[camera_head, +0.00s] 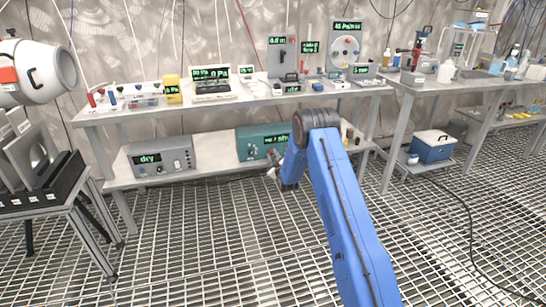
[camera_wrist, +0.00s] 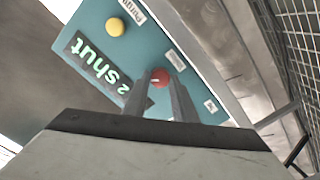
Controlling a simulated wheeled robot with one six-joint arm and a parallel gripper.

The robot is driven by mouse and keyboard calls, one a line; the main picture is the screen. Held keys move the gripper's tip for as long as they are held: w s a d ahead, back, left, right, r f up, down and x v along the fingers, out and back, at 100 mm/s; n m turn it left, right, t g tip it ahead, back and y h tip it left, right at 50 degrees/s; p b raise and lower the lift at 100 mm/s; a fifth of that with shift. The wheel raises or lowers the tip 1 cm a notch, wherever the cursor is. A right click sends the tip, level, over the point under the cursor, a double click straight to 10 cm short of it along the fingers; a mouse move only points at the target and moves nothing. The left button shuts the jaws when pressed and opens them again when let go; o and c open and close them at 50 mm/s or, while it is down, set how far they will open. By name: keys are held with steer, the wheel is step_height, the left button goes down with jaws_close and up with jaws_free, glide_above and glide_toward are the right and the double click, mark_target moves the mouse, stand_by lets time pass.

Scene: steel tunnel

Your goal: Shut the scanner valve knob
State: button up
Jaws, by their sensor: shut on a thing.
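A teal instrument box (camera_head: 247,149) stands on the lower shelf in the head view, partly hidden by my blue arm. Its teal front panel (camera_wrist: 150,47) fills the middle of the wrist view, with a green display (camera_wrist: 95,65) reading "2 shut". A small red knob (camera_wrist: 159,77) sits on this panel between my fingertips. The label beside it is too small to read, so I cannot tell by name whether it is the scanner valve knob. My gripper (camera_wrist: 161,84) is shut on the red knob. In the head view my gripper (camera_head: 272,173) is small beside the box.
A yellow knob (camera_wrist: 115,27) sits on the same panel, near a label starting "Purg". A grey instrument (camera_head: 162,157) showing "dry" stands left on the shelf. The upper bench (camera_head: 230,104) overhangs the shelf. The grated floor (camera_head: 220,250) in front is clear.

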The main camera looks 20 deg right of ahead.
steer(key=n, duration=0.3)
steer(key=shift+f+n, duration=0.1)
steer(key=shift+n, duration=0.2)
steer(key=shift+a+n, duration=0.1)
steer(key=shift+n, duration=1.8)
steer(key=shift+f, duration=0.1)
steer(key=o, duration=1)
steer(key=shift+o, duration=0.2)
steer(key=shift+s, duration=0.1)
steer(key=s, duration=1.7)
steer(key=shift+s, duration=0.15)
